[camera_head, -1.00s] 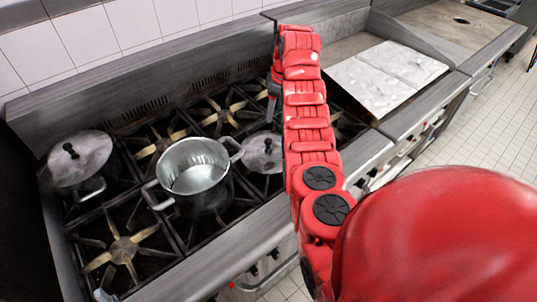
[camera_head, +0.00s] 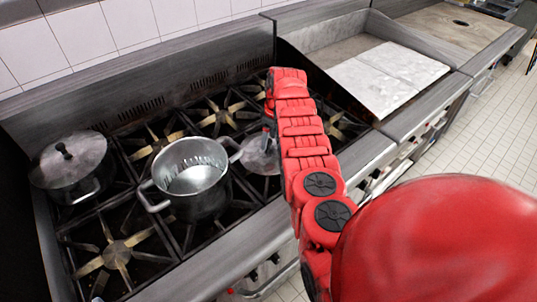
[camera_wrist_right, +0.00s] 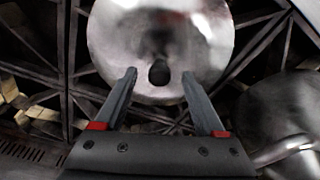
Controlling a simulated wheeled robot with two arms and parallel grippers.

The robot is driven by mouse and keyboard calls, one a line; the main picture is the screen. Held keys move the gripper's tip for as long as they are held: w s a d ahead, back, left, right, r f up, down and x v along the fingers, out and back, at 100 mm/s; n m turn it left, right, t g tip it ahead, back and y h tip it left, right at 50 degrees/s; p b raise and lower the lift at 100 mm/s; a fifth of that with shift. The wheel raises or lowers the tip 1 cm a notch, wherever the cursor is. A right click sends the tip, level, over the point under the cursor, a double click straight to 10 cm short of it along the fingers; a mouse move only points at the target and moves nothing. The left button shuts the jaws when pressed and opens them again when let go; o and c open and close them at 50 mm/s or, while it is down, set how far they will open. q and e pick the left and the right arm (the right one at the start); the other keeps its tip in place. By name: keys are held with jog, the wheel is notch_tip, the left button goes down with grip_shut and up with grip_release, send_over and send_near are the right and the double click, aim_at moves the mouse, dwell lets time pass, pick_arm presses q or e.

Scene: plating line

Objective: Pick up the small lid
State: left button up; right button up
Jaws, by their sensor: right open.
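The small lid (camera_head: 256,160) is a round metal lid lying on the stove to the right of the open pot, partly hidden behind my right arm. In the right wrist view the lid (camera_wrist_right: 160,32) fills the top middle, with its dark knob (camera_wrist_right: 159,72) toward me. My right gripper (camera_wrist_right: 158,76) is open, with its two fingers on either side of the knob in that view. I cannot tell whether they touch it. In the head view the right gripper (camera_head: 268,128) is a small dark shape by the lid. My left gripper is not in view.
An open metal pot (camera_head: 191,180) stands next to the lid. A pot with a larger lid (camera_head: 72,160) stands at the left of the stove. Burner grates (camera_head: 116,254) surround them. White slabs (camera_head: 385,78) lie on the counter at the right.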

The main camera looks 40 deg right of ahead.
jog(key=shift+w+f, duration=0.15)
jog(key=shift+f, duration=0.1)
jog(key=shift+c, duration=0.2)
grip_shut()
dwell(1.1)
